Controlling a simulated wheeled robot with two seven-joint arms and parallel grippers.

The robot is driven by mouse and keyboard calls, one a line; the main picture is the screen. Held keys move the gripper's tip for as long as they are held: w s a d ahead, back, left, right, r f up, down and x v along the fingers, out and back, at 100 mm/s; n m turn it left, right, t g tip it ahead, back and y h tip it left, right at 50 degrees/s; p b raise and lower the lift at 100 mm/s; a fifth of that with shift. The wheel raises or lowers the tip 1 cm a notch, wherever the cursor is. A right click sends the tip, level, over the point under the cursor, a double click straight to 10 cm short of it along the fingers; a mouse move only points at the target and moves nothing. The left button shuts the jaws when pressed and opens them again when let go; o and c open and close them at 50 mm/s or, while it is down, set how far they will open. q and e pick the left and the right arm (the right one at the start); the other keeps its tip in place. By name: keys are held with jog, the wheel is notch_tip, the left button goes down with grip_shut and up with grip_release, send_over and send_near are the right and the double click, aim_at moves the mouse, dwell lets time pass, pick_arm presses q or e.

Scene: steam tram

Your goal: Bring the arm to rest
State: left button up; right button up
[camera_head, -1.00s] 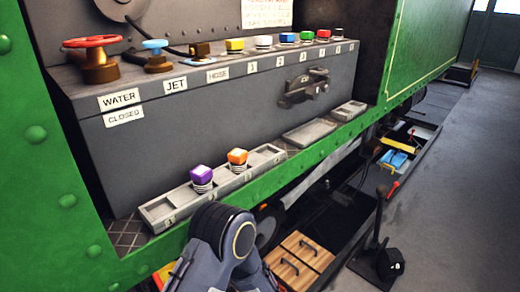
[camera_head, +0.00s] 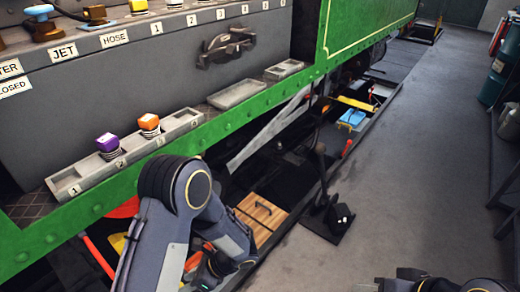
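My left arm (camera_head: 180,215) rises from the bottom edge left of centre, bends at a rounded elbow and drops towards the trough beside the tram. A dark part (camera_head: 215,266) at its lower end may be the gripper; its fingers cannot be made out. A small piece of my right arm (camera_head: 430,280) shows at the bottom right edge; its gripper is outside the picture. A purple-topped plug (camera_head: 107,143) and an orange-topped plug (camera_head: 149,122) stand in the numbered tray (camera_head: 68,186) on the green ledge, apart from my arm.
The green tram side (camera_head: 370,32) and its grey box (camera_head: 120,80) fill the left. Below lie a wooden drawer-like box (camera_head: 262,210), a black lever stand (camera_head: 325,218) and a blue item (camera_head: 351,118). Drums (camera_head: 500,70) stand at the right. The grey floor between is clear.

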pick_arm(q)
jog(key=s+r+n+t+h, duration=0.4)
jog(key=s+r+n+h, duration=0.3)
jog(key=r+n, duration=0.45)
jog(key=s+r+n+t+h, duration=0.3)
jog(key=s+r+n+h, duration=0.3)
jog(key=r+n, duration=0.6)
notch_tip(320, 180, up, 22)
jog(key=m+p, duration=0.1)
jog(key=p, duration=2)
jog(key=shift+s+a+r+h, duration=0.15)
jog(key=shift+a+h, duration=0.15)
jog(key=shift+a, duration=0.05)
jog(key=shift+s+a, duration=0.1)
